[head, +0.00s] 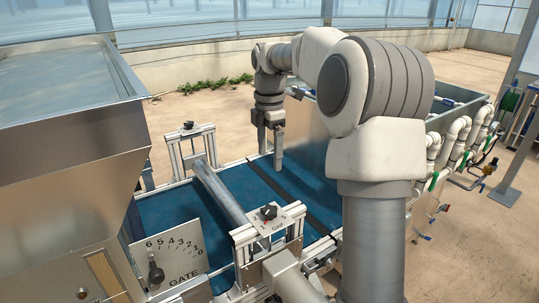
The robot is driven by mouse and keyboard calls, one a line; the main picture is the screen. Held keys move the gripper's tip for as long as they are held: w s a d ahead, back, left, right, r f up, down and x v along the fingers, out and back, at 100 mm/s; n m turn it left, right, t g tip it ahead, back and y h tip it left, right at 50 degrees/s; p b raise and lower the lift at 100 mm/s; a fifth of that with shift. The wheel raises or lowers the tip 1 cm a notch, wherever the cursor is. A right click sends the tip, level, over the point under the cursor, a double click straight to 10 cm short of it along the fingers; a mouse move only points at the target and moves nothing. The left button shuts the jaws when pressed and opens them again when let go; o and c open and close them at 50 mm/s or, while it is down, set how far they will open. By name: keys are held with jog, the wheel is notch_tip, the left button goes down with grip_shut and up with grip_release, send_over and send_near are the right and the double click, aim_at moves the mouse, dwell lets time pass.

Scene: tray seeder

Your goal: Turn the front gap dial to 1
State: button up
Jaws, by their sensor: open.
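The front gap dial is a small black knob (268,211) on a light plate marked GAP, with small numerals around it. The plate sits on the near aluminium bracket beside the blue belt (155,212). A bit of red shows at the knob, but I cannot tell which numeral it points at. A similar black knob (188,125) sits on the far bracket. My gripper (270,158) points down over the far part of the belt, open and empty. It is behind the front dial and apart from both knobs.
A grey roller (217,192) spans the belt between the brackets. A GATE plate (172,245) with a lever knob (155,272) stands at the left, below a steel hopper (60,110). White pipes (460,130) and a grey tank (305,130) are at the right.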

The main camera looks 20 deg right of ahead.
jog(key=f+b, duration=0.1)
jog(key=b, duration=0.2)
jog(key=n+b, duration=0.1)
jog(key=b, duration=0.4)
send_near(270, 209)
notch_tip(270, 209, down, 8)
jog(key=shift+a+f, duration=0.1)
jog(key=shift+f, duration=0.15)
jog(key=shift+c, duration=0.2)
jog(key=c, duration=1.3)
jog(key=shift+r+m, duration=0.1)
jog(key=shift+m, duration=0.2)
jog(key=shift+c, duration=0.2)
jog(key=shift+p, duration=0.3)
jog(key=o, duration=1.4)
